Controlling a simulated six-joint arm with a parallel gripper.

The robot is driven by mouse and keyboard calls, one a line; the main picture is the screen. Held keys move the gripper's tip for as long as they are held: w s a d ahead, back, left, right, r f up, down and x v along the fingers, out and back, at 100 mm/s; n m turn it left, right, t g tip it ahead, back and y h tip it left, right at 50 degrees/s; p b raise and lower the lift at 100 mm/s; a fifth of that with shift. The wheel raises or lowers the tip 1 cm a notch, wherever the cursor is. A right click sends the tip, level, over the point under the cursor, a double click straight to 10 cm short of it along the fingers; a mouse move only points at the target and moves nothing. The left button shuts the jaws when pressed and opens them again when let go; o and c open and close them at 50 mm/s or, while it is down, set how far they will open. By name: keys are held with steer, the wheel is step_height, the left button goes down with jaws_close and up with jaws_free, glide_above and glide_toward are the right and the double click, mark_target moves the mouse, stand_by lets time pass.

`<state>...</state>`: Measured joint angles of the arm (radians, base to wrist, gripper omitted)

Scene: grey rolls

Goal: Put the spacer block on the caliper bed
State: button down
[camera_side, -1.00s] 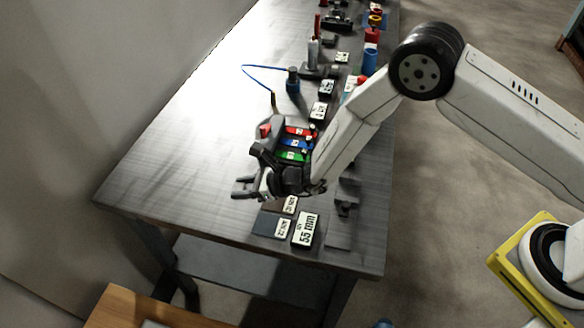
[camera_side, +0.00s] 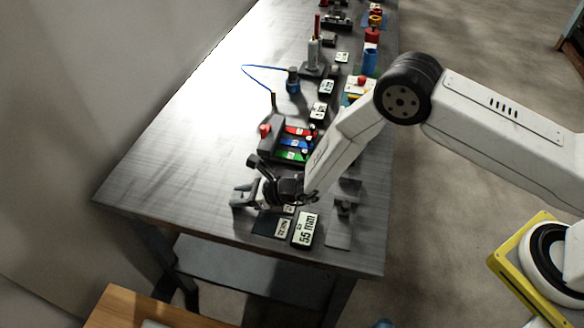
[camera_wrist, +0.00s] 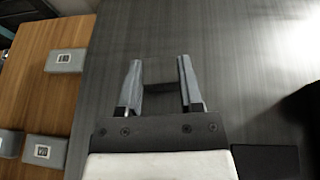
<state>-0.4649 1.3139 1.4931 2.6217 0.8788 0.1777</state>
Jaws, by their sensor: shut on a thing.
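My gripper (camera_wrist: 158,68) points over the grey bench top, near its front left part in the side view (camera_side: 240,197). In the wrist view its two fingers stand on either side of a small dark block, the spacer block (camera_wrist: 160,72), and are shut on it.
A rack with red, blue and green strips (camera_side: 290,144) stands behind. Labelled grey blocks (camera_wrist: 66,61) lie on a lower wooden surface. The bench's left is clear.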

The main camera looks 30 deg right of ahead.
steer(key=shift+f, duration=0.15)
steer(key=shift+c, duration=1.2)
jaws_free()
steer(key=shift+d, duration=0.1)
steer(key=shift+v, duration=3.8)
steer(key=shift+s, duration=0.15)
